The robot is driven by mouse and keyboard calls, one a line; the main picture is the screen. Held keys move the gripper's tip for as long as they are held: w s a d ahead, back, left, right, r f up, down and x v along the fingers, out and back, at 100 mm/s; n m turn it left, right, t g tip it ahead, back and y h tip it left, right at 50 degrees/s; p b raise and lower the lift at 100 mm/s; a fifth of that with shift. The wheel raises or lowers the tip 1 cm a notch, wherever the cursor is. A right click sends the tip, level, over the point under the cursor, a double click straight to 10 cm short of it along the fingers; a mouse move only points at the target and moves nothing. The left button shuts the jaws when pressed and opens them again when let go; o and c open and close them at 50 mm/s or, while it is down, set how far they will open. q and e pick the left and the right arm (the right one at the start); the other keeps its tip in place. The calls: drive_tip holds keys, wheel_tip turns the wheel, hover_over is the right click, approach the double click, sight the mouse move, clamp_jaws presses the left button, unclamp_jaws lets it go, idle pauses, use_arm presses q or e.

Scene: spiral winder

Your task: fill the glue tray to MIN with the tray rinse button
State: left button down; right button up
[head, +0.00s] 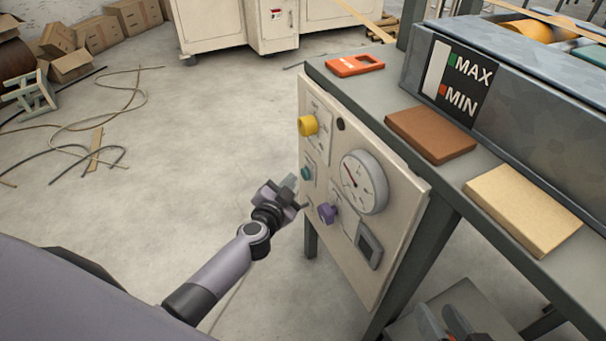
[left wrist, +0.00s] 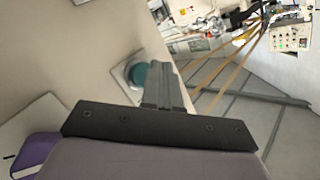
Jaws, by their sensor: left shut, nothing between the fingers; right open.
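The glue tray (head: 540,100) is the grey metal trough at upper right. Its level plate (head: 459,82) has a pale strip, a green mark at MAX and an orange-red mark at MIN; no fill is clear in the strip. The cream control panel (head: 335,255) carries a teal button (head: 306,173), a yellow knob (head: 308,125) and a purple knob (head: 327,212). Their labels are too small to read. My left gripper (head: 291,183) is shut and empty, close to the teal button. In the left wrist view the teal button (left wrist: 138,75) shows just left of the fingertips (left wrist: 163,72).
A round gauge (head: 363,182) and a grey rectangular fitting (head: 369,246) are also on the panel. A brown block (head: 430,135), a tan block (head: 523,208) and an orange item (head: 355,66) lie on the bench. Cables (head: 75,125) lie on the floor at left.

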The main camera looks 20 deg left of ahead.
idle(0.9)
idle(0.7)
use_arm(q)
drive_tip(key=shift+w+d, duration=0.25)
drive_tip(key=shift+w, duration=0.05)
drive_tip(key=shift+w+d, duration=0.2)
idle(0.6)
drive_tip(key=shift+w+d, duration=0.1)
drive_tip(key=shift+w, duration=0.05)
idle(1.1)
idle(0.5)
